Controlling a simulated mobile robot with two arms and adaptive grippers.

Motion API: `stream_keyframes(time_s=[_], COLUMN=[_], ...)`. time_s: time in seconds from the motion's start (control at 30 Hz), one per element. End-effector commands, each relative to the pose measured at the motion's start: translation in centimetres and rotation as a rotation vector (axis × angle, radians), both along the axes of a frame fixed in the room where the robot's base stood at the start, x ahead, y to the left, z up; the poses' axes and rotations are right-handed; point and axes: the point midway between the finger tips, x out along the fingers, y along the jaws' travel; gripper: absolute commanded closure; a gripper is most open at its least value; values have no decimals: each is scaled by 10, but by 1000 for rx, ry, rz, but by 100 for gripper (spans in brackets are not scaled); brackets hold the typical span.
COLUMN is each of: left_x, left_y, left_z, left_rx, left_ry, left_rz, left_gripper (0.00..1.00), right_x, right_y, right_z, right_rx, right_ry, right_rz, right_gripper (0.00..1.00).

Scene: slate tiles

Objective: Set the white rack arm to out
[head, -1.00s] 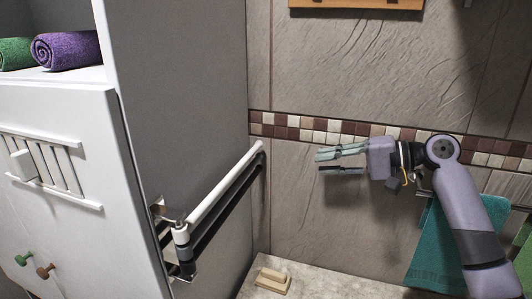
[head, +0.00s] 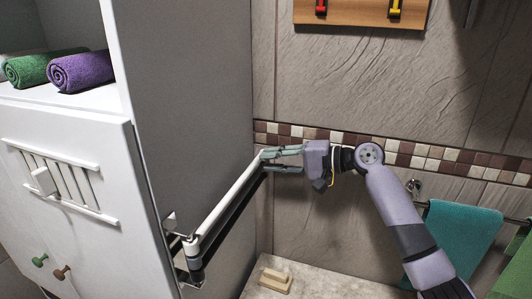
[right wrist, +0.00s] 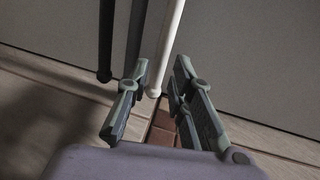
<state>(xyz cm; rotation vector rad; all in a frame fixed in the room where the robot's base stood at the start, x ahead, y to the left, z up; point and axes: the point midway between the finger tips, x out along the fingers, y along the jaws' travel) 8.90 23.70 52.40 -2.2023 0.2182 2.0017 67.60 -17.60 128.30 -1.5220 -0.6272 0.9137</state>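The white rack arm (head: 228,198) is the top bar of a swivel rack on the cabinet's grey side. It lies along that side, its free end toward the tiled wall. A dark bar (head: 236,214) runs below it. The white arm also shows in the right wrist view (right wrist: 170,45), beside a grey bar (right wrist: 136,40) and a dark bar (right wrist: 106,40). My right gripper (head: 267,161) is at the white arm's free end. In the right wrist view its fingers (right wrist: 163,65) are apart, with the white tip between them; contact cannot be told. My left gripper is not in view.
The white cabinet (head: 75,170) fills the left, with rolled green (head: 28,69) and purple (head: 82,70) towels on its shelf. A teal towel (head: 460,240) hangs at right. A beige block (head: 275,280) lies on the ledge below. The space right of the rack is open.

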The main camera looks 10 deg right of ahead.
Motion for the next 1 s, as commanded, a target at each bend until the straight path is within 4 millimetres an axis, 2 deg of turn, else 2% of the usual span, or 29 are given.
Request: stream_keyframes(time_s=[0.2, 0.5, 0.83, 1.0], left_x=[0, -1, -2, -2], left_y=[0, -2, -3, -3], left_z=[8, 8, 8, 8], left_rx=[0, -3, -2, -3], left_ry=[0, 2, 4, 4], left_rz=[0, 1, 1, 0], left_gripper=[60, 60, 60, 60], right_x=[11, 12, 12, 12], right_y=[16, 17, 17, 17], right_z=[-3, -5, -5, -5], right_rx=[1, 0, 0, 0], right_ry=[0, 0, 0, 1], right_rz=[0, -1, -1, 0], right_gripper=[79, 79, 100, 100])
